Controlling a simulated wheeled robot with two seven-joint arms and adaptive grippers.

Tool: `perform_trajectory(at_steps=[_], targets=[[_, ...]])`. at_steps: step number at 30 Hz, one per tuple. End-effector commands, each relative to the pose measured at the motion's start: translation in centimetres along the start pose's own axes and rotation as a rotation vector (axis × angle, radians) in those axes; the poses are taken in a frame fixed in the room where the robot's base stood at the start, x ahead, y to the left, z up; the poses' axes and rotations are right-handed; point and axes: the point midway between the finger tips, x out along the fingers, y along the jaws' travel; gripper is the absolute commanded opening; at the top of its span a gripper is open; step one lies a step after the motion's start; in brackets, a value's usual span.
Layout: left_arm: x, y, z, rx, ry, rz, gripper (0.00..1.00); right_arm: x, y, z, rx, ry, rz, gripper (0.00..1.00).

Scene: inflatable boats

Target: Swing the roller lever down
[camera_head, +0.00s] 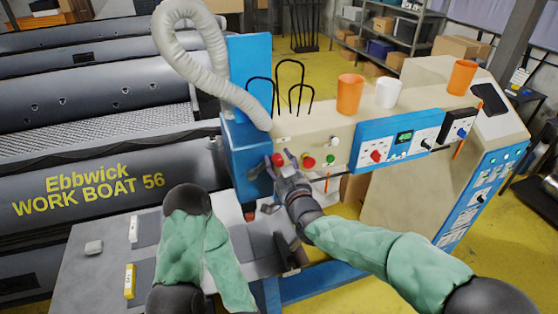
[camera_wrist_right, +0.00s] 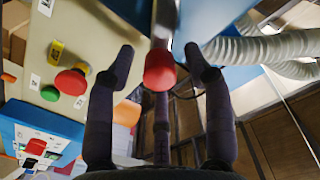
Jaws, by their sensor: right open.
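The roller lever has a red knob (camera_wrist_right: 160,70), seen in the right wrist view at the end of a pale metal bar. In the head view a red knob (camera_head: 278,160) shows at the blue housing's right edge, between my fingers. My right gripper (camera_head: 279,170) is open in front of it. In the wrist view the open fingers (camera_wrist_right: 160,62) stand on both sides of the knob, with a gap on each side. A third finger shows behind and below the knob. I cannot tell whether any finger touches it. My left gripper is out of view; only my left arm shows.
The beige panel carries a red button (camera_head: 309,162), a green button (camera_head: 329,158) and a blue control box (camera_head: 392,140). Orange cups (camera_head: 349,94) and a white cup (camera_head: 388,93) stand on top. A grey hose (camera_head: 190,45) arches above. A grey table (camera_head: 100,270) lies at lower left.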

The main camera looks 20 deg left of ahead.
Motion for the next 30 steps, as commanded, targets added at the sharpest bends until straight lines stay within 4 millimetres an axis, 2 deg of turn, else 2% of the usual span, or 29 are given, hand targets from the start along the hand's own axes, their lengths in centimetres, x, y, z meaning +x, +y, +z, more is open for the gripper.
perform_trajectory(at_steps=[4, 13, 14, 18, 19, 30], targets=[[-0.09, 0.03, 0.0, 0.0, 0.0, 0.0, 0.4, 0.68, 0.02, -0.03, 0.0, 0.0, 0.0, 0.52], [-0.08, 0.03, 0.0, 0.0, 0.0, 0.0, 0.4, 0.8, 0.02, 0.02, 0.0, 0.0, 0.0, 0.52], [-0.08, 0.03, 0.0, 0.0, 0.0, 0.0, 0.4, 0.79, 0.02, 0.02, 0.0, 0.0, 0.0, 0.47], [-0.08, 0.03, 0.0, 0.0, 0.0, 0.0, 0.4, 0.79, 0.02, 0.02, 0.0, 0.0, 0.0, 0.07], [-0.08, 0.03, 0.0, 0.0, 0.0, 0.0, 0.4, 0.79, 0.01, 0.01, 0.0, 0.0, 0.0, 0.0], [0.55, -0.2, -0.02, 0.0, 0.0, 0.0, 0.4, 0.78, 0.2, 0.24, 0.02, 0.0, 0.0, 0.0]])
